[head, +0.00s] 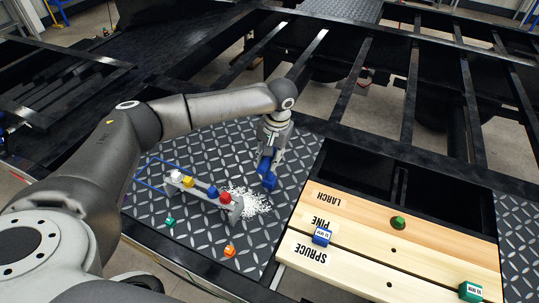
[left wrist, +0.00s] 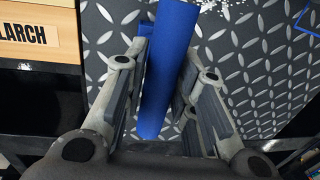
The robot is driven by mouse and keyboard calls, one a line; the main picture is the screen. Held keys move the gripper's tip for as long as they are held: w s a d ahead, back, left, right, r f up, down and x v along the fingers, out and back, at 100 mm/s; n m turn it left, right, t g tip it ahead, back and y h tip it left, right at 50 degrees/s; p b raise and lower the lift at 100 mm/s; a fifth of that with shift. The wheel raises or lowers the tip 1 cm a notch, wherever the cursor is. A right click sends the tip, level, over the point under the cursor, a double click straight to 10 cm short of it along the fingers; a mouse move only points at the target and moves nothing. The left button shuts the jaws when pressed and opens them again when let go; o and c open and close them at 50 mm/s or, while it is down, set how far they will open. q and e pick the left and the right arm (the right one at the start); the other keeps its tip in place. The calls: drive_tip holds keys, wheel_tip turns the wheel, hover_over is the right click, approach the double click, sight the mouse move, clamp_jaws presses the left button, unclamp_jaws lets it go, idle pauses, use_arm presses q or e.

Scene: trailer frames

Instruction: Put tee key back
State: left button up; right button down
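My left gripper (head: 267,175) points down above the patterned metal plate, just behind the right end of the knob rack. In the left wrist view, a blue bar (left wrist: 170,65) lies between the fingers of my left gripper (left wrist: 163,75), with a pad against each side. I take it as the tee key's handle; it also shows as blue at the fingers in the head view (head: 269,180). The rest of the key cannot be made out. A thin blue outline (head: 149,185) lies on the plate behind and left of the rack. My right gripper is not in view.
A grey rack (head: 200,193) with white, yellow, blue and red knobs stands on the plate beside white granules (head: 256,201). Teal (head: 170,222) and orange (head: 230,251) pieces lie in front. Labelled wooden boards (head: 350,262) are at right. Open frame gaps lie behind.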

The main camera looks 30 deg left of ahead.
use_arm(q)
drive_tip(key=shift+o, duration=1.2)
wheel_tip(320, 180, up, 12)
drive_tip(key=d+b, duration=0.1)
drive_tip(key=b, duration=0.2)
drive_tip(key=shift+d+r+b, duration=0.15)
drive_tip(key=shift+d+b, duration=0.1)
drive_tip(key=shift+b, duration=0.05)
drive_tip(key=shift+w, duration=0.1)
idle(0.3)
